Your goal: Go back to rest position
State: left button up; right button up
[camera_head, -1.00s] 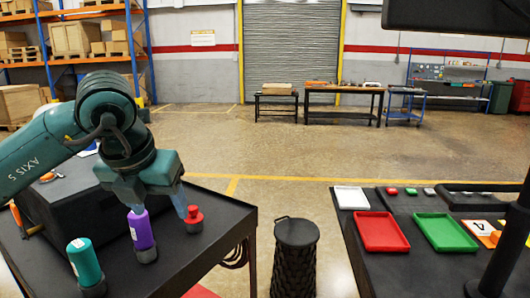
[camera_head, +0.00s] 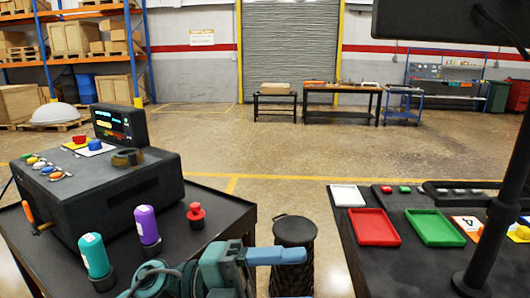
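My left arm shows at the bottom centre, folded low in front of the black table on the left. Its gripper (camera_head: 290,255) points to the right, above the floor in the gap between the two tables. I see its blue fingers edge-on, so I cannot tell whether they are open or shut. No held object shows. It is well apart from the purple bottle (camera_head: 147,225), which stands upright in a dark holder. My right gripper is not in view.
The left table holds a teal bottle (camera_head: 95,256), a red-topped piece (camera_head: 195,211) and a black control box (camera_head: 110,195). A black bin (camera_head: 295,233) stands behind my gripper. The right table carries a red tray (camera_head: 374,227) and a green tray (camera_head: 434,227).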

pick_arm(q)
jog(key=w+a+f+n+t+y, duration=0.3)
jog(key=a+f+n+t+y, duration=0.25)
jog(key=f+n+t, duration=0.6)
jog(key=w+a+f+n+t+y, duration=0.3)
jog(key=a+f+n+t+y, duration=0.45)
jog(key=n, duration=0.85)
jog(key=s+a+f+n+g+y, duration=0.2)
jog(key=s+f+n, duration=0.1)
jog(key=s+f, duration=0.3)
jog(key=s+a+f+n+g+y+p, duration=0.1)
jog(key=s+a+f+n+g, duration=0.1)
jog(key=s+f, duration=0.4)
notch_tip(320, 180, down, 4)
jog(key=shift+s+r+n+g+y, duration=0.1)
jog(key=shift+s+n+g+y, duration=0.3)
jog(key=shift+g, duration=0.4)
